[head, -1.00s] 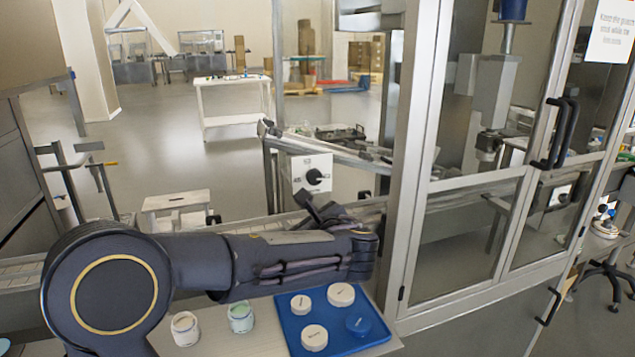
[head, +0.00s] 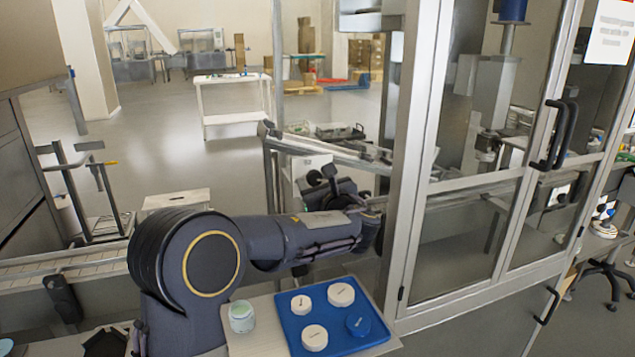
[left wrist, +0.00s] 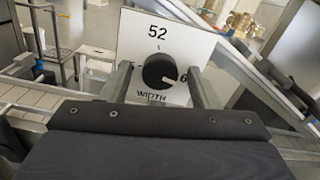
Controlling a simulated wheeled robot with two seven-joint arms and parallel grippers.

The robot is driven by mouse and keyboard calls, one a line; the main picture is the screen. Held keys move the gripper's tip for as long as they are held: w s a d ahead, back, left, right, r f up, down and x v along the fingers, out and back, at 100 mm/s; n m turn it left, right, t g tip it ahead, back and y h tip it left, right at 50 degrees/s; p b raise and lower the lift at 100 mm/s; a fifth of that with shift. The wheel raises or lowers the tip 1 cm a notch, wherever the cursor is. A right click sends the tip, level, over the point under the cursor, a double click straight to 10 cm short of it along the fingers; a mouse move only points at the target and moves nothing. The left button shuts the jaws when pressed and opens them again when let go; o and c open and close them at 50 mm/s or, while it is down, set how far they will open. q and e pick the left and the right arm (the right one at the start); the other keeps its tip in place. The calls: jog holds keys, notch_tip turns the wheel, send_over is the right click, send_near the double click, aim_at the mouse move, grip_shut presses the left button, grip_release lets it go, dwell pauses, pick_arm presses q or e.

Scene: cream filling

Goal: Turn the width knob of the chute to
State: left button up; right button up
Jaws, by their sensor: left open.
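The width knob (left wrist: 160,71) is a round black knob on a white plate (left wrist: 130,42). The plate reads "52" above the knob and "WIDTH" below it. A number at the right is partly covered, and a white mark on the knob points right. In the head view, the knob (head: 314,177) shows on its plate (head: 307,163), partly hidden by my arm. My left gripper (left wrist: 160,77) is open, with one finger on each side of the knob. I cannot tell whether the fingers touch it. My right gripper is not in view.
A blue tray (head: 296,337) with several round lids lies on the near table, a jar (head: 241,316) to its left. A glazed metal frame with a door handle (head: 563,135) stands at the right. A conveyor rail (head: 325,151) runs behind the plate.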

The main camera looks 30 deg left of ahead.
pick_arm(q)
jog(key=c, duration=1)
jog(key=shift+f+n+b, duration=0.25)
jog(key=shift+n+b, duration=0.45)
jog(key=shift+b, duration=0.35)
jog(key=n+b, duration=1.1)
jog(key=b, duration=0.1)
jog(key=shift+b, duration=0.35)
jog(key=n+b, duration=0.4)
jog(key=n, duration=0.1)
jog(key=shift+n+b, duration=0.3)
jog(key=shift+n, duration=0.1)
jog(key=n+b, duration=0.2)
jog(key=n, duration=0.1)
jog(key=shift+r, duration=0.1)
jog(key=shift+r+n+b, duration=0.1)
jog(key=shift+n+b, duration=0.65)
jog(key=shift+n, duration=0.55)
